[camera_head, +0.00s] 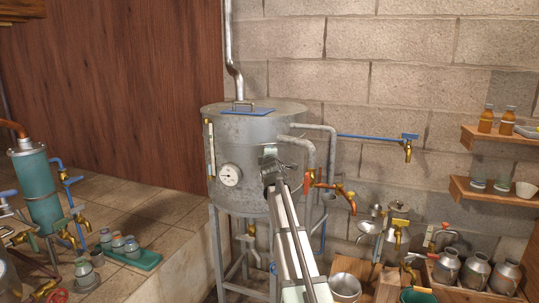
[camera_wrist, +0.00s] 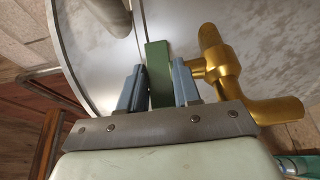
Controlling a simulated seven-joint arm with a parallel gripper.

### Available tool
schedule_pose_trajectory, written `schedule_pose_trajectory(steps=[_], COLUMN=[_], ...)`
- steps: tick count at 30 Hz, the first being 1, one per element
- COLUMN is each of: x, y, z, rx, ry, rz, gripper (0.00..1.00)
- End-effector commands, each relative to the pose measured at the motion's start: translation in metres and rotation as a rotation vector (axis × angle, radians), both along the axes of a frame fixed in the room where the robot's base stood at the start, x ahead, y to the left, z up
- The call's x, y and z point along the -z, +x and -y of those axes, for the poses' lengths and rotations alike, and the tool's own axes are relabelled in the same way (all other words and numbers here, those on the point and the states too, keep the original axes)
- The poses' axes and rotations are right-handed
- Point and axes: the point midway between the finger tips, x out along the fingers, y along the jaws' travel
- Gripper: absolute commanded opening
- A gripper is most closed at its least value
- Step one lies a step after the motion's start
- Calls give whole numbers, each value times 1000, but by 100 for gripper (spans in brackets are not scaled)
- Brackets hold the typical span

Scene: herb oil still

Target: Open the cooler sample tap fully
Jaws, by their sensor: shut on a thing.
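In the wrist view my gripper (camera_wrist: 158,80) is shut on a green lever (camera_wrist: 157,53), with one blue-grey finger on each side of it. A brass tap (camera_wrist: 222,68) stands right beside the right finger, and its thick spout or branch runs to the lower right. I take this green-levered brass tap as the sample tap; the join between lever and tap is partly hidden by the finger. In the head view my gripper (camera_head: 270,162) is in front of the steel tank (camera_head: 240,125), and the lever there is too small or hidden to make out. How far the tap is turned I cannot tell.
A blue-handled tap (camera_head: 407,146) is farther right on the wall. A dial gauge (camera_head: 230,174) is on the tank. A teal cylinder (camera_head: 38,188) with taps stands left. Milk-can-like vessels (camera_head: 475,268) fill the lower right.

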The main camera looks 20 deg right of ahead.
Motion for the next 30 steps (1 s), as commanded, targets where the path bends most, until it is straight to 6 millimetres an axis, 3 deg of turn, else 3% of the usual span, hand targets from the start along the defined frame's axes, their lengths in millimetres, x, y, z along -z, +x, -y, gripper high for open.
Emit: schedule_pose_trajectory(steps=[5,6,12,23,30], x=[-1,-1,0,0,1], y=[1,1,1,-3,-24], z=[0,0,0,-1,-10], rx=[0,0,0,0,0], ry=[-1,0,0,0,0], rz=[1,1,1,0,0], gripper=[2,34,53,53,53])
